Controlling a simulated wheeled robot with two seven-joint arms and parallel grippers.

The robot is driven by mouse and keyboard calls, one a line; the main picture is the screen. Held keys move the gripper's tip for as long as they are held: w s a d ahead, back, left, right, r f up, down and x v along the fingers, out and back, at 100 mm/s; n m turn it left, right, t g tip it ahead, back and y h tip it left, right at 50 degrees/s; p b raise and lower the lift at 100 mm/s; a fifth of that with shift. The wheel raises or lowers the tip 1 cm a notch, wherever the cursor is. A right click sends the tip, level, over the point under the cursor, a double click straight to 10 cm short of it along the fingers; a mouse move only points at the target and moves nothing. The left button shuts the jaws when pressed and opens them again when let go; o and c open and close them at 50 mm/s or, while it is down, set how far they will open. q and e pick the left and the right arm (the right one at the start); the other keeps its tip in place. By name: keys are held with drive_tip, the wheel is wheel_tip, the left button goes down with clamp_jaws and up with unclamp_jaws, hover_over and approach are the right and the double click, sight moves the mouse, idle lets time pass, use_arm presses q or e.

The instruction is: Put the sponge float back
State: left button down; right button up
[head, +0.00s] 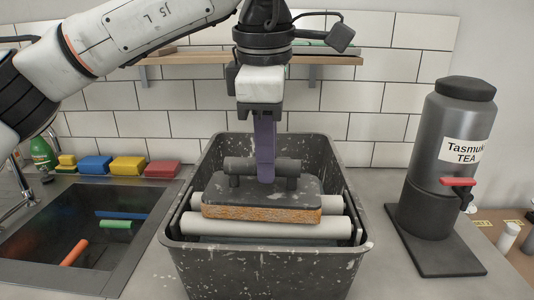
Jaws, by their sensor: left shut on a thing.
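The sponge float (262,200) has a dark grey back, an orange sponge face turned down and a dark bar handle on top. It sits in or just above the dark speckled tub (262,270), over the pale rollers (275,226). I cannot tell whether it touches the rollers. My left gripper (265,165) points straight down from above and is shut on the handle. Its purple fingers cover the middle of the handle. My right gripper is not in view.
A sink (40,225) with several coloured items lies left of the tub. Coloured sponges (127,166) and a green bottle (42,153) stand behind it. A tea urn (440,150) stands on a dark mat (440,258) at the right. A wooden shelf (335,60) runs along the tiled wall behind.

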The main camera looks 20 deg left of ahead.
sight(268, 196)
use_arm(q)
drive_tip(key=shift+f, duration=0.1)
drive_tip(key=c, duration=1.5)
unclamp_jaws()
drive_tip(key=shift+c, duration=0.2)
drive_tip(key=shift+f, duration=0.1)
wheel_tip(268, 196, up, 10)
drive_tip(key=s, duration=0.1)
drive_tip(key=shift+s+d+p, duration=0.3)
drive_tip(key=shift+s+d, duration=0.05)
drive_tip(key=shift+s, duration=0.05)
